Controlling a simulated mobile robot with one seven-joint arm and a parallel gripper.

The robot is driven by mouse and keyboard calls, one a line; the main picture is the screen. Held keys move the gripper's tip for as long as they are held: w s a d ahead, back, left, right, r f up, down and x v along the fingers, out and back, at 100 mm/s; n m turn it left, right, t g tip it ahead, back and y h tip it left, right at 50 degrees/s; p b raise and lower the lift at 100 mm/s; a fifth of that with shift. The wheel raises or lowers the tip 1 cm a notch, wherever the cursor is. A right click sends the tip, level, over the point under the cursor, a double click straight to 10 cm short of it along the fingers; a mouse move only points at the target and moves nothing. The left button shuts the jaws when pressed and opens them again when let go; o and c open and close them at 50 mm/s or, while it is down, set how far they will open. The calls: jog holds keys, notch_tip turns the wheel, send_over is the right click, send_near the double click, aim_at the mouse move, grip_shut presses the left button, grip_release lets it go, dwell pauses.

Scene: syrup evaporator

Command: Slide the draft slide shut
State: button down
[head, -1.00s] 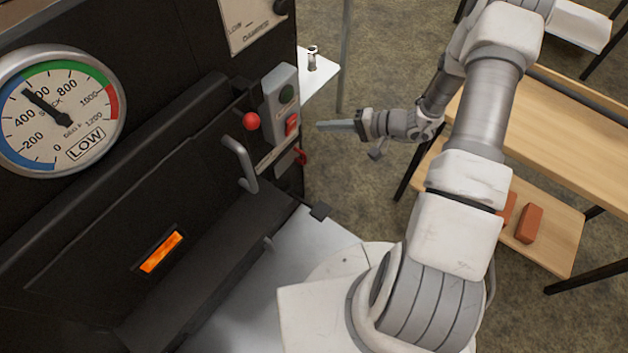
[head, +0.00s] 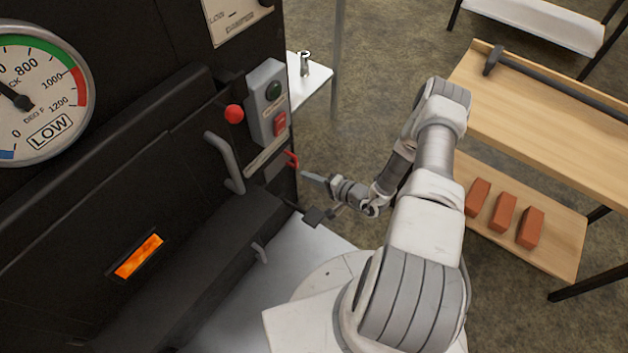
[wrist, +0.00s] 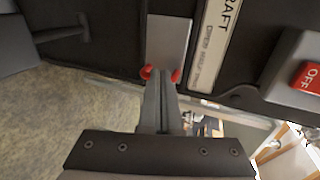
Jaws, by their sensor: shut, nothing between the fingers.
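The draft slide shows in the wrist view as a grey plate (wrist: 168,38) with a red handle (wrist: 176,75), beside a label strip (wrist: 213,45) reading "DRAFT". In the head view its red handle (head: 292,160) sticks out from the lower right edge of the dark evaporator front. My gripper (head: 306,175) is shut and empty, its fingertips just to the right of and below the handle. In the wrist view the shut fingers (wrist: 160,90) reach the handle and hide its middle, with red showing on both sides. I cannot tell whether they touch it.
A grey switch box (head: 268,102) with a red OFF switch sits above the slide. A door handle (head: 226,162) and a red knob (head: 234,114) stick out to its left. A dark block (head: 315,217) lies below my gripper. A wooden bench (head: 540,120) with bricks stands at right.

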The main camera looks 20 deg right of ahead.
jog(key=b+x, duration=0.3)
jog(key=x, duration=0.4)
jog(key=shift+w+a+f, duration=0.2)
jog(key=shift+x, duration=0.85)
jog(key=shift+w+r, duration=0.1)
jog(key=shift+r, duration=0.05)
jog(key=shift+w+d+b, duration=0.45)
jog(key=shift+d+b, duration=0.05)
jog(key=shift+b, duration=0.1)
jog(key=shift+s+a+r+p, duration=0.1)
jog(key=shift+s+a+p, duration=0.3)
jog(key=shift+a+p, duration=0.15)
jog(key=p, duration=0.4)
send_near(279, 165)
jog(key=shift+s+d+f, duration=0.3)
jog(key=shift+s+d, duration=0.6)
